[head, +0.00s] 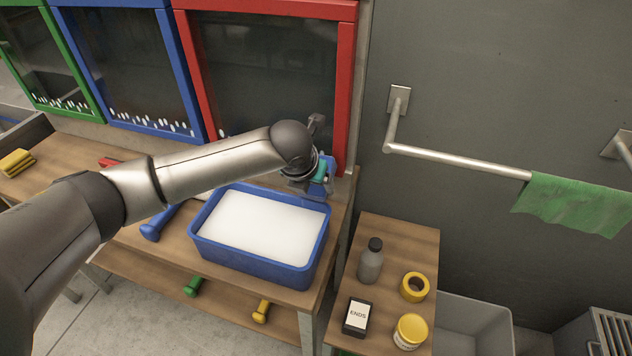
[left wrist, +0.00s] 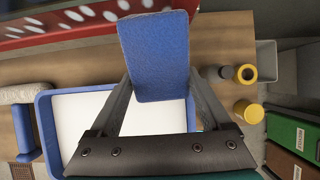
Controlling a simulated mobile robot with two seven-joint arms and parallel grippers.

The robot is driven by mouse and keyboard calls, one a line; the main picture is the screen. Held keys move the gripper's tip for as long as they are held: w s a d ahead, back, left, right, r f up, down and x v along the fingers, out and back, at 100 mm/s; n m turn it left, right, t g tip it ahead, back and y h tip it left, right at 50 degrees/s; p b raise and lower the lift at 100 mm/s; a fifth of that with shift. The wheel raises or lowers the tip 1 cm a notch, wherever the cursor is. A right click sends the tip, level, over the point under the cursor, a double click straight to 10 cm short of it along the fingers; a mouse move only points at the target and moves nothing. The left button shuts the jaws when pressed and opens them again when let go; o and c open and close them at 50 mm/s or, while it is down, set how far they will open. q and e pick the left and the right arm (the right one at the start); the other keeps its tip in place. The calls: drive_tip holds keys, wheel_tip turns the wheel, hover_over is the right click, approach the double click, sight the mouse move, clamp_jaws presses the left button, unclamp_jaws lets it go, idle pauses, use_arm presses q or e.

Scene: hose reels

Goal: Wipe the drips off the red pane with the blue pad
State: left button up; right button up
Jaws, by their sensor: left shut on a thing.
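The red pane (head: 265,75) is dark glass in a red frame, upright at the back of the bench. One white drip shows at its lower left in the head view; my arm hides the rest of its lower edge. In the left wrist view, several white drips (left wrist: 75,15) line the glass above the red frame (left wrist: 60,37). My left gripper (head: 319,182) is shut on the blue pad (left wrist: 155,55), at the pane's lower right. The pad's far end overlaps the red frame in the picture; I cannot tell whether it touches. My right gripper is not in view.
A blue tub (head: 250,264) of white contents stands below the gripper. Blue (head: 125,65) and green (head: 45,50) framed panes with drips stand left. A side table holds a grey bottle (head: 370,260), yellow ring (head: 414,287), yellow-lidded jar (head: 410,331) and black box (head: 357,316). A rail (head: 455,162) juts right.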

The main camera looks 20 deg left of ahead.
use_arm(q)
drive_tip(key=shift+w+a+r+p, duration=0.1)
drive_tip(key=shift+a+p, duration=0.65)
drive_tip(key=shift+a, duration=0.65)
drive_tip(key=shift+w+a+r+p, duration=0.1)
drive_tip(key=shift+a+p, duration=0.6)
drive_tip(key=shift+a, duration=0.7)
drive_tip(key=shift+a+p, duration=0.5)
drive_tip(key=shift+a, duration=0.65)
drive_tip(key=shift+a+p, duration=0.5)
drive_tip(key=shift+a, duration=1.3)
drive_tip(key=shift+w+a+f, duration=0.1)
drive_tip(key=shift+w+a, duration=0.05)
drive_tip(key=shift+a, duration=2.35)
drive_tip(key=shift+a+b, duration=0.4)
drive_tip(key=shift+a, duration=1.3)
drive_tip(key=a+b, duration=0.7)
drive_tip(key=b, duration=0.5)
drive_tip(key=shift+w+r+b, duration=0.2)
drive_tip(key=shift+w+b, duration=0.05)
drive_tip(key=shift+b, duration=0.15)
